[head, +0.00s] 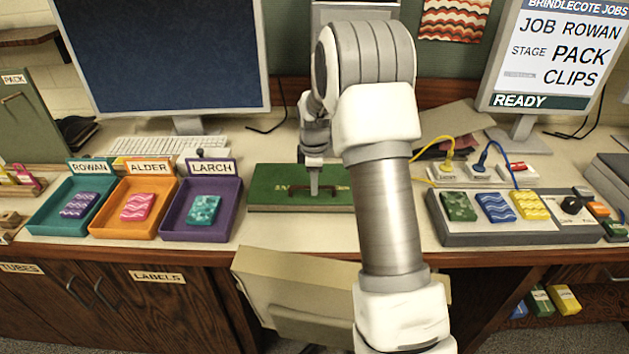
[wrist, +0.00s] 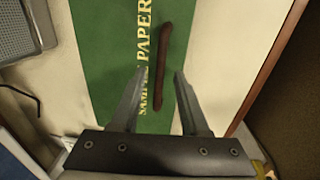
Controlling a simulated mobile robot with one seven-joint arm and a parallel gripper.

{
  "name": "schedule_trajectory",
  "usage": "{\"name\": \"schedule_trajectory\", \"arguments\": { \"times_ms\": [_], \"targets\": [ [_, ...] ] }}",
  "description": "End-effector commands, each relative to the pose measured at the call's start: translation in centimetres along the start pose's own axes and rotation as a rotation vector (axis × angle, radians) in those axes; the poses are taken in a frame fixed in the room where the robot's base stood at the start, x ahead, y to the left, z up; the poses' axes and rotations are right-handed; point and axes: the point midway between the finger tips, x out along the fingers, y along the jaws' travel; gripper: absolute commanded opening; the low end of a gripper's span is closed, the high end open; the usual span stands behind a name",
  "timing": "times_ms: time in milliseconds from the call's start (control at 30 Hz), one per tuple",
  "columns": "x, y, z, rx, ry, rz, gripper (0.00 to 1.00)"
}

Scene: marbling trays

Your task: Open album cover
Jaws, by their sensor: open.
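The green album (head: 272,203) lies flat and closed on the desk, with gold lettering reading "SAMPLE PAPER..." on its cover. A dark brown handle (head: 328,189) lies on the cover. In the wrist view the cover (wrist: 103,55) fills the middle, and the handle (wrist: 164,50) runs lengthwise beside the lettering. My gripper (head: 314,192) is over the album at the handle, pointing down. In the wrist view its open fingers (wrist: 160,74) lie on either side of the handle's lower part. I cannot tell whether they touch it or how high they are.
Teal, orange and purple trays (head: 172,232) stand left of the album, each holding a patterned block. A grey panel (head: 470,239) with coloured blocks stands to the right. A keyboard (head: 165,147) is behind, and a beige chair back (head: 290,280) is in front of the desk edge.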

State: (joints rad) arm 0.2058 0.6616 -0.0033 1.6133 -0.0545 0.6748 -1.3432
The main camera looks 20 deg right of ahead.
Motion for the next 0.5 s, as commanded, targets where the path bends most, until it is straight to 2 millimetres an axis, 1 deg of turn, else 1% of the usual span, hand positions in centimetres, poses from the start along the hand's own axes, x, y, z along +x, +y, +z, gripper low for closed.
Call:
{"name": "schedule_trajectory", "arguments": {
  "times_ms": [233, 367, 400, 467, 500],
  "targets": [
    [0.04, 0.03, 0.0, 0.0, 0.0, 0.001, 0.45],
    [0.03, 0.02, 0.01, 0.0, 0.0, 0.001, 0.21],
    [0.03, 0.02, 0.01, 0.0, 0.0, 0.001, 0.14],
    [0.02, 0.02, 0.01, 0.0, 0.0, 0.001, 0.03],
    [0.02, 0.02, 0.01, 0.0, 0.0, 0.001, 0.0]
  ]
}}
